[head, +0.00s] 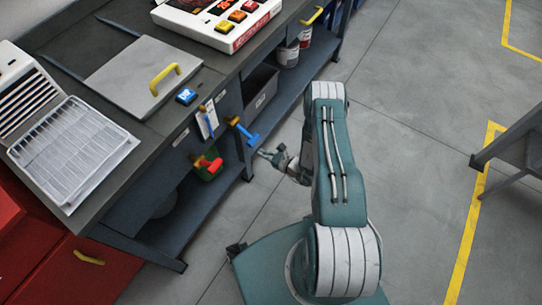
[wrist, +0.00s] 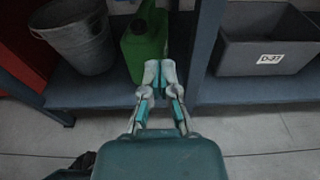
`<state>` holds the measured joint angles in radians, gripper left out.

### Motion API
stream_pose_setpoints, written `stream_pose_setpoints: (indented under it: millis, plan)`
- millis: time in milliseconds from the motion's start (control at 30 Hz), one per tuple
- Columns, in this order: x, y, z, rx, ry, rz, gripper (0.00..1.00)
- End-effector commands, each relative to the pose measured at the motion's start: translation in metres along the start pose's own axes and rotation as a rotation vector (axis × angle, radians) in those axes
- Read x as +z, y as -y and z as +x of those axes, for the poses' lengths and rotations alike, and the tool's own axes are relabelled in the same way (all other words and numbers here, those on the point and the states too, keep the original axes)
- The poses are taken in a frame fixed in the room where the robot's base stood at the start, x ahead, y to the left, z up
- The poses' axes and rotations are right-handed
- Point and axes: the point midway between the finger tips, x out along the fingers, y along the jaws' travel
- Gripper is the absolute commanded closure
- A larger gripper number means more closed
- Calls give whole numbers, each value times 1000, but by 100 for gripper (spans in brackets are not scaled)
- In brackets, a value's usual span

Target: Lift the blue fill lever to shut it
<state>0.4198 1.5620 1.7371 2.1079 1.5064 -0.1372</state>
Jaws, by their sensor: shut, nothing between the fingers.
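The blue fill lever (head: 243,131) sticks out from the front of the bench on a brass-coloured valve. In the head view it slopes down to the right and ends in a crossbar. My gripper (head: 262,153) is just below and to the right of the lever's end, apparently apart from it. In the wrist view my gripper (wrist: 160,73) has its fingertips together with nothing between them. The blue lever does not show in the wrist view.
A red lever (head: 211,164) on a similar valve sits left of and below the blue one. Under the bench are a green can (wrist: 143,45), a metal bucket (wrist: 75,38) and a grey bin (wrist: 262,62). A bench leg (wrist: 205,45) stands close by.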

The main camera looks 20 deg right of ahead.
Motion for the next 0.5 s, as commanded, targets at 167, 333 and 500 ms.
stream_pose_setpoints:
  millis: [167, 333, 500]
  plan:
    - [0, -1, 29, 4, 1, -2, 100]
    - [16, 1, 30, -2, 1, 1, 100]
    - [32, 1, 24, -1, 1, 0, 100]
